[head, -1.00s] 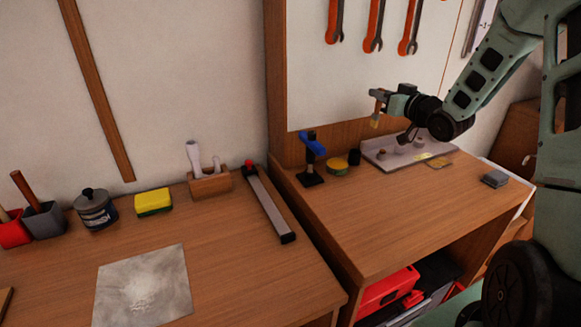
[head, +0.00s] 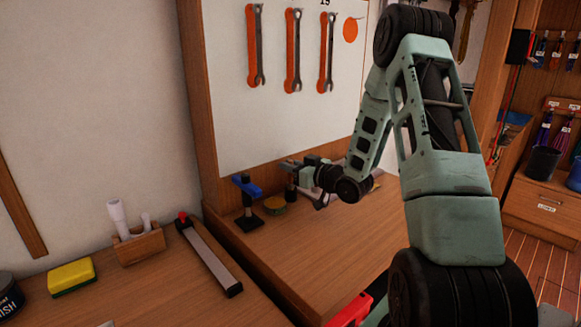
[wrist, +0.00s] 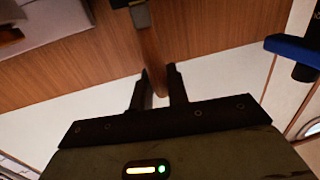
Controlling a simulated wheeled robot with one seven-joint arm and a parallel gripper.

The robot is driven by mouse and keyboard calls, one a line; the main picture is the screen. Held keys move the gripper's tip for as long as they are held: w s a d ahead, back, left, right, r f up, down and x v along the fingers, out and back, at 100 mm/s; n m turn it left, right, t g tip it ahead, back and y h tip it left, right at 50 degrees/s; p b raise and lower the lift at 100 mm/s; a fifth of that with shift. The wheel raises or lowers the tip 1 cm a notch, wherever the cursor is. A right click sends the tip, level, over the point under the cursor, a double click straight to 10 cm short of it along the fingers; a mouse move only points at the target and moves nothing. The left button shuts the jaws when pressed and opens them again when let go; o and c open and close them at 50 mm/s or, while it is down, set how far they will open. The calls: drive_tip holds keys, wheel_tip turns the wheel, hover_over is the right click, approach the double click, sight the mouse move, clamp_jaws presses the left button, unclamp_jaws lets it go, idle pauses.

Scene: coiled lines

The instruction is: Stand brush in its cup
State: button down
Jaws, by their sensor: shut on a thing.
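The brush (wrist: 152,48) shows in the wrist view as a brown wooden handle with a grey band and dark part at the top edge. My gripper (wrist: 158,80) is shut on the handle; it also shows in the head view (head: 290,165). There the brush is too small and covered to make out clearly.
The pale tray (wrist: 60,18) is partly hidden behind my arm in the head view. Wrenches (head: 293,50) hang above. The right bench's front (head: 310,255) is clear.

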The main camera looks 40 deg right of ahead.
drive_tip(key=shift+f, duration=0.2)
drive_tip(key=shift+f+b, duration=0.5)
drive_tip(key=shift+b, duration=0.1)
drive_tip(key=c, duration=1.4)
unclamp_jaws()
drive_tip(key=shift+o, duration=0.2)
drive_tip(key=shift+r+p, duration=0.55)
drive_tip(key=shift+s+d+r, duration=0.1)
drive_tip(key=shift+s+r, duration=0.05)
drive_tip(key=shift+s, duration=0.1)
drive_tip(key=s+b, duration=0.2)
drive_tip(key=s, duration=0.9)
drive_tip(key=shift+s+d+r, duration=0.2)
drive_tip(key=shift+s+d, duration=0.05)
drive_tip(key=shift+d, duration=0.15)
